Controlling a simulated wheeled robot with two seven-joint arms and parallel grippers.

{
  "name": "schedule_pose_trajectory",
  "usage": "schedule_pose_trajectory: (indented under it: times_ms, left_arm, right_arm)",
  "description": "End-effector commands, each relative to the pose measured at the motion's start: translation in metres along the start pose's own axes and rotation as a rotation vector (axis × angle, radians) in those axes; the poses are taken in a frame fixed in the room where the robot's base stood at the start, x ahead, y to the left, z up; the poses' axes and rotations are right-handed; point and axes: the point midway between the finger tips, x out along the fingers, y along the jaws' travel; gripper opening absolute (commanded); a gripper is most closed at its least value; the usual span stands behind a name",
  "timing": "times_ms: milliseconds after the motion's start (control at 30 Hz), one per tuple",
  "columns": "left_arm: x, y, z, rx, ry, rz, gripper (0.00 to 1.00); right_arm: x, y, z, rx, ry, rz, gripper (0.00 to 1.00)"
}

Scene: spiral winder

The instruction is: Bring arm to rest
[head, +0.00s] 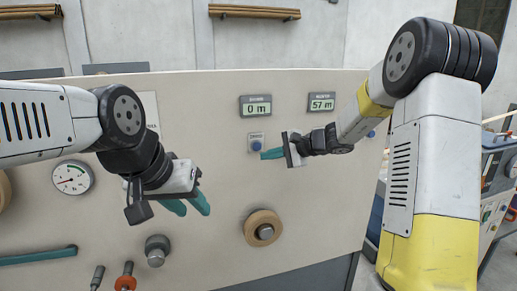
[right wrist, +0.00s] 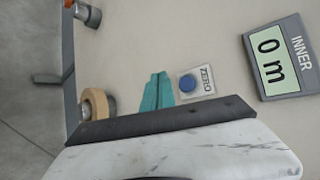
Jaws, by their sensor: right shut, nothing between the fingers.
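My right gripper (head: 266,154) is in front of the upright beige panel (head: 210,110), its teal fingers pressed together and empty. In the right wrist view the same fingers (right wrist: 157,90) point at the panel, just beside a blue button (right wrist: 188,83) labelled ZERO. In the head view that button (head: 256,144) is just above and left of the fingertips; I cannot tell whether they touch the panel. My left gripper (head: 190,208) hangs at the lower left of the panel with its two teal fingers apart and nothing between them.
The left display (head: 256,107) reads 0 m, the right one (head: 322,104) 57 m. A tan roller (head: 263,228) and grey knob (head: 157,251) stick out below the grippers. A round gauge (head: 72,178), teal bar (head: 38,256) and red-collared lever (head: 126,280) are at left.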

Motion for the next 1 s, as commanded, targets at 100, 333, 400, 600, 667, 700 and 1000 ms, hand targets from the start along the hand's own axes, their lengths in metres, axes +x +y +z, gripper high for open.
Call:
schedule_pose_trajectory:
  times_ms: [100, 333, 400, 600, 667, 700, 1000]
  left_arm:
    - [0.000, 0.000, 0.000, 0.000, 0.000, 0.000, 0.36]
    - [0.000, 0.000, 0.000, 0.000, 0.000, 0.000, 0.36]
    - [0.000, 0.000, 0.000, 0.000, 0.000, 0.000, 0.36]
    - [0.000, 0.000, 0.000, 0.000, 0.000, 0.000, 0.36]
    - [0.000, 0.000, 0.000, 0.000, 0.000, 0.000, 0.36]
    - [0.000, 0.000, 0.000, 0.000, 0.000, 0.000, 0.36]
    - [0.000, 0.000, 0.000, 0.000, 0.000, 0.000, 0.36]
  right_arm:
    - [0.000, 0.000, 0.000, 0.000, 0.000, 0.000, 0.00]
    - [-0.017, -0.002, 0.024, -0.072, -0.011, 0.039, 0.00]
    - [-0.035, 0.001, 0.047, -0.146, -0.019, 0.084, 0.00]
    - [-0.108, 0.031, 0.121, -0.437, -0.020, 0.274, 0.00]
    - [-0.130, 0.045, 0.138, -0.524, -0.009, 0.334, 0.00]
    - [-0.145, 0.055, 0.148, -0.583, 0.002, 0.374, 0.00]
    - [-0.245, 0.128, 0.182, -0.960, 0.136, 0.644, 0.00]
